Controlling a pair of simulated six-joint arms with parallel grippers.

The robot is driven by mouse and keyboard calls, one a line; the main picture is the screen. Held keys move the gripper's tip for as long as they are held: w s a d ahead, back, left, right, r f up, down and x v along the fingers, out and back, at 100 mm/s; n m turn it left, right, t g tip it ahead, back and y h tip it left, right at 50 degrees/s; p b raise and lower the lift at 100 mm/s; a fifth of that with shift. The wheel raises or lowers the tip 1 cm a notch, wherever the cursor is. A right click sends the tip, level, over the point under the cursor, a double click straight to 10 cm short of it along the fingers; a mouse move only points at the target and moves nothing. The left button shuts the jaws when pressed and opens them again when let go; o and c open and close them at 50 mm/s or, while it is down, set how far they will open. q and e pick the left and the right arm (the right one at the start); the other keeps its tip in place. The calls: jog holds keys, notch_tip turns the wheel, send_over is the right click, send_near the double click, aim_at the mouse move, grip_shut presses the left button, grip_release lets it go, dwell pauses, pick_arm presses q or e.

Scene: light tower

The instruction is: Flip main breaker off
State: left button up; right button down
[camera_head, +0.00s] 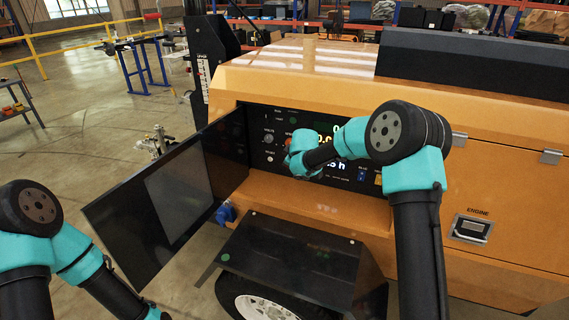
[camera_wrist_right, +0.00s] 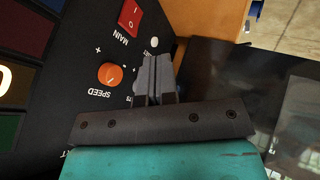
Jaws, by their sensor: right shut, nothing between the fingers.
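The main breaker is a red rocker switch (camera_wrist_right: 131,16) beside the word MAIN on the black control panel (camera_wrist_right: 75,65), near the top of the right wrist view. Which way it is tipped is hard to tell. My right gripper (camera_wrist_right: 150,72) is shut and empty. Its fingertips are close to the panel, below and to the right of the switch in that view, apart from it. In the head view my right wrist (camera_head: 303,152) is in front of the panel (camera_head: 262,125) and hides part of it; I cannot pick out the switch there. My left gripper is out of view.
An orange SPEED knob (camera_wrist_right: 110,75) and a small white button (camera_wrist_right: 154,42) are near the fingers. The panel's black door (camera_head: 165,190) hangs open on the left of the orange machine (camera_head: 480,110). A black fender (camera_head: 285,255) juts out below.

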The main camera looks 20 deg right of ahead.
jog(key=shift+w, duration=0.15)
jog(key=w+d+f, duration=0.2)
jog(key=w+f, duration=0.5)
jog(key=w, duration=0.2)
jog(key=shift+w, duration=0.15)
dwell(0.9)
jog(key=shift+d, duration=0.1)
